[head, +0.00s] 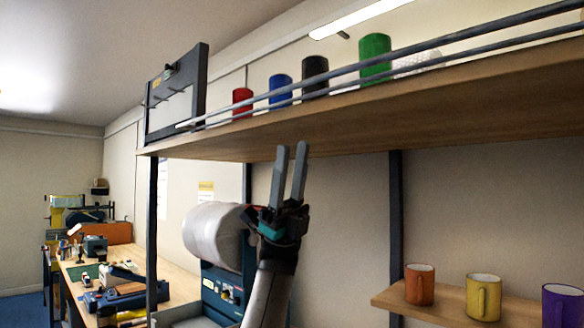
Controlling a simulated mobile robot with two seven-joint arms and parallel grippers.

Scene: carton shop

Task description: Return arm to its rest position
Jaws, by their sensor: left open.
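My left gripper (291,148) points upward in the middle of the head view. Its two grey fingers stand apart with nothing between them. Its fingertips appear against the underside of the high wooden shelf (440,108); I cannot tell whether they touch it. My arm rises to it from the bottom of the picture. My right gripper is not in the picture.
Red (242,102), blue (280,90), black (315,76) and green (375,57) cylinders stand on the high shelf behind rails. Mugs, orange (420,284), yellow (483,297) and purple (562,306), are lower right. A white roll (215,235) is left of my arm. A cluttered bench (180,282) lies left.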

